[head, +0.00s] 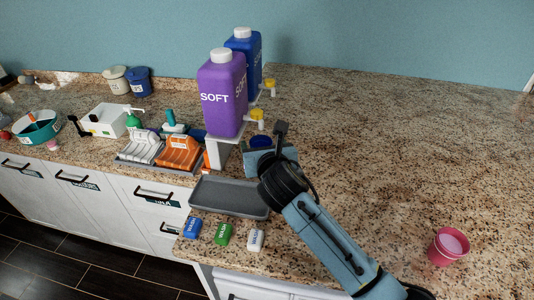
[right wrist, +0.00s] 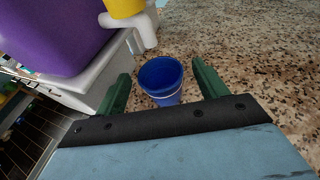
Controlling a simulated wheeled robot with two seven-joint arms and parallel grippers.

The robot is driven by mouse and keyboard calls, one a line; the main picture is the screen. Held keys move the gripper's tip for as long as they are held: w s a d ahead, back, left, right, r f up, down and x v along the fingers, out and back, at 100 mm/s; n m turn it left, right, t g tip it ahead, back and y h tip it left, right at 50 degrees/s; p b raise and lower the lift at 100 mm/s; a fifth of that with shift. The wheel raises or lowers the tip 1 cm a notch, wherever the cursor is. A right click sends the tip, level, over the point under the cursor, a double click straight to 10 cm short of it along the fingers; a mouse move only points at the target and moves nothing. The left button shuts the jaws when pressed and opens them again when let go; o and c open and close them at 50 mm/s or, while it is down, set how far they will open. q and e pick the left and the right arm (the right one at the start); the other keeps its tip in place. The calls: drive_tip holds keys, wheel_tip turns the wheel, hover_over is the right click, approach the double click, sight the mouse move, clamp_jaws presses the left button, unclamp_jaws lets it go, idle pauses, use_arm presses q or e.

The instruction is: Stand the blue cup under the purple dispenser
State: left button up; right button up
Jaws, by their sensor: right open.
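The purple dispenser (head: 222,95), marked SOFT, stands on a white stand, with a yellow tap (head: 257,114) at its right side. In the right wrist view its purple body (right wrist: 55,35) fills the upper left, with the white spout (right wrist: 146,28) beside it. The blue cup (head: 260,142) stands upright on the counter near the tap, partly hidden by my gripper. My right gripper (head: 268,150) is open, and the cup (right wrist: 161,82) shows between its green fingers (right wrist: 160,70), with gaps on both sides. I cannot tell whether the cup is directly under the spout. My left gripper is out of view.
A blue dispenser (head: 254,58) stands behind the purple one. A grey tray (head: 228,197) and several small WASH bottles (head: 223,234) lie near the front edge. A pink cup (head: 448,247) stands at the right. The counter behind and right of my arm is clear.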

drive_tip(key=v, duration=1.2)
drive_tip(key=shift+f, duration=0.15)
